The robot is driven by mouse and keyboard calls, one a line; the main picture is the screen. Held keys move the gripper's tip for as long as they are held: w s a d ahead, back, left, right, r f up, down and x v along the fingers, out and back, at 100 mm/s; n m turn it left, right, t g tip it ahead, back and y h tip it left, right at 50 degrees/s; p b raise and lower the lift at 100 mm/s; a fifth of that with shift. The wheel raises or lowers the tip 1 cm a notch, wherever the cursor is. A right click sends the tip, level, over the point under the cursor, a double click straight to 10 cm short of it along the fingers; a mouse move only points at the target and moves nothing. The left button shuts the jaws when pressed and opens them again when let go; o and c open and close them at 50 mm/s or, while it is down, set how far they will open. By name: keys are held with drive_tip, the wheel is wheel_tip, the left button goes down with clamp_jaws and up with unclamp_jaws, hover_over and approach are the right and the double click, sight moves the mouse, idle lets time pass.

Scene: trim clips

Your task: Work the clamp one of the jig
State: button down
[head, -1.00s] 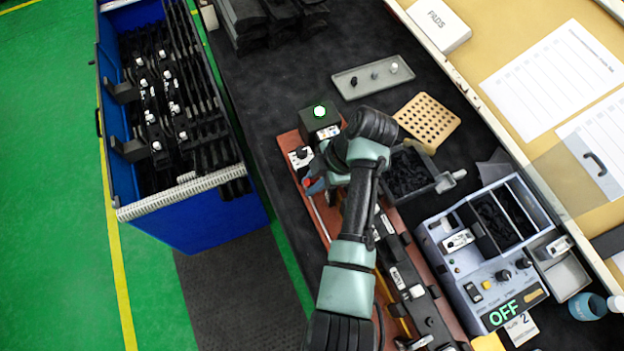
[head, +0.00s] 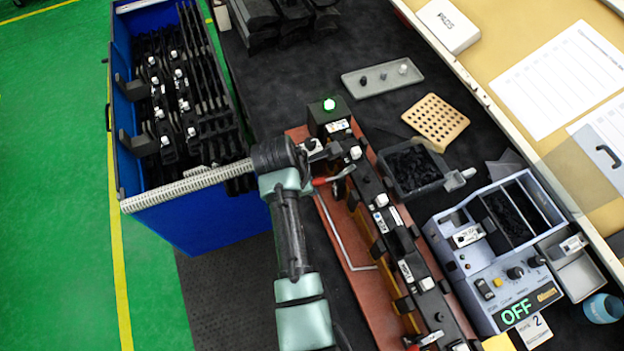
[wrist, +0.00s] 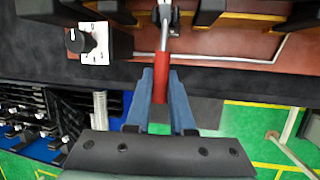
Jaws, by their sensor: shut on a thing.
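The jig is a long red-brown base (head: 352,262) carrying a black segmented strip with white-labelled clips. The clamp's red handle (wrist: 161,78) sticks out over the jig's edge towards my wrist, and its metal end reaches back to the jig. The handle also shows in the head view (head: 326,181). My gripper (wrist: 161,88) has its blue fingers on both sides of the red handle and is shut on it. In the head view my arm covers most of the gripper. Whether the clamp's pad presses on the strip cannot be told.
A black box with a lit green lamp (head: 329,104) stands at the jig's far end, with a dial (wrist: 76,40) near it. A blue bin (head: 203,217) is left of the bench. A control box reading OFF (head: 517,311) and a dark tray (head: 413,172) stand right.

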drive_tip(key=shift+d+f+n+t+h+b, duration=0.15)
drive_tip(key=shift+f+t+h+b, duration=0.5)
drive_tip(key=shift+f+h+b, duration=0.55)
drive_tip(key=shift+f+n+t+h+b, duration=0.15)
drive_tip(key=shift+f+t+h+b, duration=0.65)
drive_tip(key=shift+h, duration=0.8)
drive_tip(key=shift+d, duration=0.1)
drive_tip(key=c, duration=0.8)
unclamp_jaws()
drive_tip(key=shift+w+f, duration=0.1)
drive_tip(key=b+v, duration=0.1)
drive_tip(key=v, duration=1.2)
drive_tip(key=shift+w, duration=0.1)
